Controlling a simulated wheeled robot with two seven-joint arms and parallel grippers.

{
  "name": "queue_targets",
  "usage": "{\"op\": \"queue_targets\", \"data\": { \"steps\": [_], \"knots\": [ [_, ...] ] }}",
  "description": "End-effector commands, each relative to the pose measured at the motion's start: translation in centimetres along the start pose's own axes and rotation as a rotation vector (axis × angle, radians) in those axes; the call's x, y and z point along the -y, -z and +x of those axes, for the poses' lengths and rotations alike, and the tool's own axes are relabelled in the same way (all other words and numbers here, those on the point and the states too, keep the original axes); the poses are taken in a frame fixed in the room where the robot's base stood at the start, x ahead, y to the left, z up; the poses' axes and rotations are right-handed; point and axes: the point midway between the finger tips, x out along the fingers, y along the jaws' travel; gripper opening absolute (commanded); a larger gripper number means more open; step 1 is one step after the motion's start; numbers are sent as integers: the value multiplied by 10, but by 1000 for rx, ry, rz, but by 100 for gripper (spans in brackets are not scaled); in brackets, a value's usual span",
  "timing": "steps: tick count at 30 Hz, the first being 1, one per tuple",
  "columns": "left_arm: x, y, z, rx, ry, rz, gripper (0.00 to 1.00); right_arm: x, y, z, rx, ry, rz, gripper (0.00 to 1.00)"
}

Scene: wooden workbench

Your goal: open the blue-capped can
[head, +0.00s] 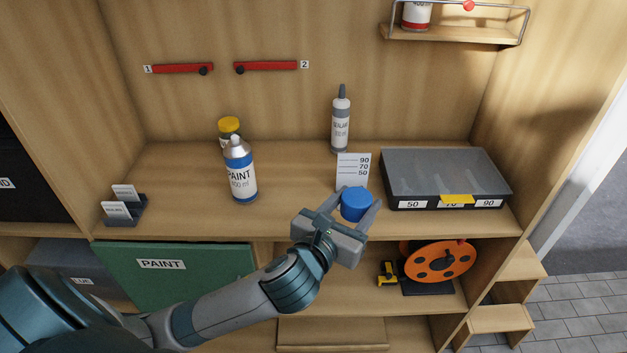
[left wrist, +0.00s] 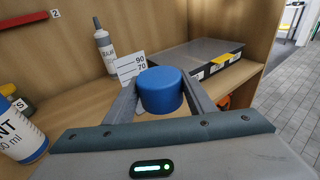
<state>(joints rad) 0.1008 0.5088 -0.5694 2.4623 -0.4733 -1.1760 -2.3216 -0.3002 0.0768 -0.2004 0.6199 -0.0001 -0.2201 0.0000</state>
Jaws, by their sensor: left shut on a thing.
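The blue cap (head: 356,203) shows between the fingers of my left gripper (head: 358,208), near the front edge of the bench shelf. In the left wrist view the blue cap (left wrist: 160,91) sits between the two fingertips, which close on it from both sides. My right gripper is not in view.
A blue PAINT spray can (head: 240,172) and a yellow-capped jar (head: 229,126) stand left. A sealant bottle (head: 341,120) stands behind. A grey-lidded case (head: 445,172) lies right. An orange reel (head: 440,262) is on the shelf below. The shelf between PAINT can and gripper is clear.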

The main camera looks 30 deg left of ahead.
Motion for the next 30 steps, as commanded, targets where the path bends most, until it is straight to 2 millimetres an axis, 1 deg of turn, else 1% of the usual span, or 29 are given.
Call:
{"op": "queue_targets", "data": {
  "steps": [2,3,5,6,7,8,14,22,30],
  "knots": [
    [0,0,0,0,0,0,26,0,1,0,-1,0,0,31],
    [0,0,0,0,0,0,26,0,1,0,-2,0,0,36],
    [0,0,0,0,-1,0,26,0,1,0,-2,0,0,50],
    [0,-1,1,0,-4,-1,26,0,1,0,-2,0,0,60],
    [-1,-1,2,1,-8,-2,26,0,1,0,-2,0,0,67],
    [-1,-2,3,1,-13,-3,26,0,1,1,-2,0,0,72],
    [-11,-12,17,2,-97,-21,26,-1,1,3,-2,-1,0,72],
    [-36,-26,43,-3,-318,-57,26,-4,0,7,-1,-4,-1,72],
    [-54,-29,55,-4,-506,-80,26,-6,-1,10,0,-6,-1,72]
  ]
}}
